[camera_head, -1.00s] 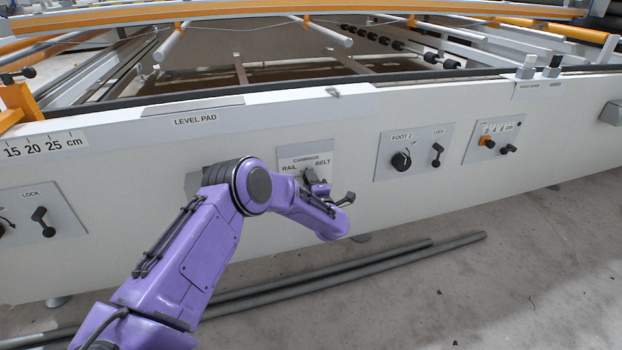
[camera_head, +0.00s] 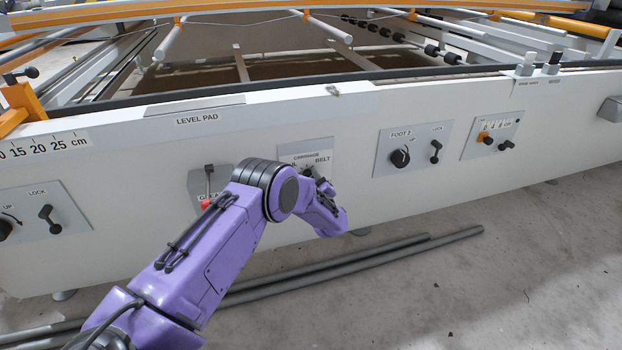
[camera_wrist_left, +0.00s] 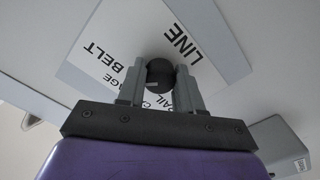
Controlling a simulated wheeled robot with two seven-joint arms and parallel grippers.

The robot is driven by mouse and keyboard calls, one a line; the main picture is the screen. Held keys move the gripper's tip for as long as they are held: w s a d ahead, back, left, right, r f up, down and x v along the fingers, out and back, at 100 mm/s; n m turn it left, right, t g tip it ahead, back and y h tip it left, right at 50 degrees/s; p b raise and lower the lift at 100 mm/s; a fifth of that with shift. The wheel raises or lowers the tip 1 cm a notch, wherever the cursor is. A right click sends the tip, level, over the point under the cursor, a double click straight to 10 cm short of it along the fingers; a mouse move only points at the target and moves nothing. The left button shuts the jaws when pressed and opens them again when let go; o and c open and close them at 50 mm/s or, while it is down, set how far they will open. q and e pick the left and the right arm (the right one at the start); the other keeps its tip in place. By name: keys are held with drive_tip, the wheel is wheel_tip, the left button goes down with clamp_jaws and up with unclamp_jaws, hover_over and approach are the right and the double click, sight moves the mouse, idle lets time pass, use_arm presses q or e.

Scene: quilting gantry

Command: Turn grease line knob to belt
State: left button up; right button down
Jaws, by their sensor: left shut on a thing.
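The black grease line knob (camera_wrist_left: 160,74) sits on a light label plate with the words LINE, BELT and a partly hidden RAIL in the left wrist view. My left gripper (camera_wrist_left: 160,84) is shut on it, one grey finger on each side. In the head view the left gripper (camera_head: 311,174) is at the lower part of the CARRIAGE plate (camera_head: 318,148), with BELT readable on the right and RAIL mostly covered by my arm. The knob's pointer direction cannot be made out. My right gripper is not in view.
A red-tipped lever (camera_head: 207,198) stands left of my forearm. To the right are the FOOT 2 panel (camera_head: 413,145) and an orange-and-black control panel (camera_head: 491,134). Grey pipes (camera_head: 400,255) lie on the floor below. The white panel face between the controls is clear.

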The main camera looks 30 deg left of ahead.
use_arm(q)
drive_tip(key=shift+m, duration=0.5)
drive_tip(key=o, duration=1)
drive_tip(key=p+v, duration=0.2)
drive_tip(key=v, duration=0.8)
drive_tip(key=shift+s+d, duration=0.1)
drive_tip(key=shift+d, duration=0.1)
drive_tip(key=shift+f, duration=0.1)
